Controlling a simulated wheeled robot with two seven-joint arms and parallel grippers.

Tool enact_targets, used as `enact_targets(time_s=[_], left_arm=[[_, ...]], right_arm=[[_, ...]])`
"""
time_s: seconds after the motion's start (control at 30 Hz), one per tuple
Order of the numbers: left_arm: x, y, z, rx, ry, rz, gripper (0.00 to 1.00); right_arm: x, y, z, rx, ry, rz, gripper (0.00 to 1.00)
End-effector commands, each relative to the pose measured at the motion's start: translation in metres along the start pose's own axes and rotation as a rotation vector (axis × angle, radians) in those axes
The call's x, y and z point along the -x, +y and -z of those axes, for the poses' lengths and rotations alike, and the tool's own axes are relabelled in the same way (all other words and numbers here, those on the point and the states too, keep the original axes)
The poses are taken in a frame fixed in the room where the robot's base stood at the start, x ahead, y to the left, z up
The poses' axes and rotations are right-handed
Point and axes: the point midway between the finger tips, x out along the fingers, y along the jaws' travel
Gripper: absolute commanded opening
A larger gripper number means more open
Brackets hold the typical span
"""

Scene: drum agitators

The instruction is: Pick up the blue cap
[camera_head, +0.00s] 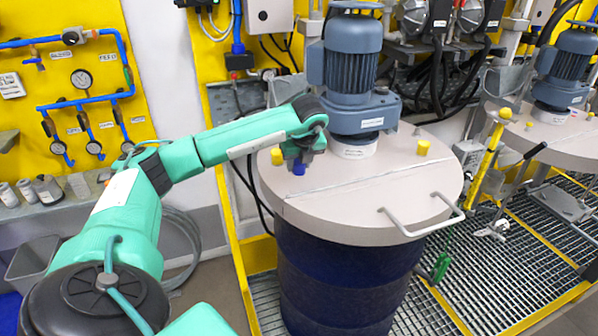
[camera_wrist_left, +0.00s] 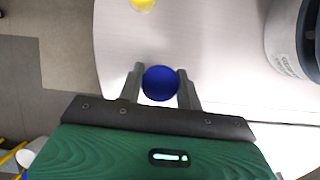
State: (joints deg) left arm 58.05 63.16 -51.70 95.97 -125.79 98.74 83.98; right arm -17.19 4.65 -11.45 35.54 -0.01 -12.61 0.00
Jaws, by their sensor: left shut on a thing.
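The blue cap (camera_head: 299,168) shows at the tip of my left gripper, over the light grey drum lid (camera_head: 350,205). In the left wrist view the round blue cap (camera_wrist_left: 160,83) sits between the two dark fingers of my left gripper (camera_wrist_left: 161,86), one on each side. My left gripper (camera_head: 299,163) is shut on the cap. I cannot tell whether the cap touches the lid or hangs just above it. My right gripper is in neither view.
A grey-blue motor (camera_head: 352,75) stands on the lid to the right of the gripper. Yellow caps (camera_head: 277,156) (camera_head: 423,147) sit on the lid, and one shows in the wrist view (camera_wrist_left: 143,4). A metal handle (camera_head: 425,222) rises at the lid's front right. The front of the lid is clear.

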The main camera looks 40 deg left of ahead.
Motion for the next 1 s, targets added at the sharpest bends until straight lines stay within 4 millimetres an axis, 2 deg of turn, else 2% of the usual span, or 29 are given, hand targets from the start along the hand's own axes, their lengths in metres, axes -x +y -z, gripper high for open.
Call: enact_targets(time_s=[0.17, 0.33, 0.43, 0.5, 0.8, 1.0], left_arm=[[0.037, -0.002, -0.015, 0.003, -0.003, 0.008, 0.14], [0.086, -0.001, -0.035, 0.003, -0.002, 0.009, 0.14], [0.110, -0.001, -0.045, 0.003, -0.002, 0.007, 0.14], [0.124, 0.000, -0.051, 0.002, -0.003, 0.003, 0.14], [0.153, 0.000, -0.064, 0.001, -0.001, 0.002, 0.14], [0.160, 0.000, -0.067, 0.001, 0.000, 0.000, 0.14]], right_arm=[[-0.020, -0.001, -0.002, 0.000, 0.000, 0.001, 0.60], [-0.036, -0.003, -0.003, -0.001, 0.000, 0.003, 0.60], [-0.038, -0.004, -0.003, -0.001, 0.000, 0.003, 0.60], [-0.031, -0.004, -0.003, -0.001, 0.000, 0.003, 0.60], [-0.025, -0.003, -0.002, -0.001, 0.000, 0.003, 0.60], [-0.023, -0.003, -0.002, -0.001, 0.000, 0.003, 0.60]])
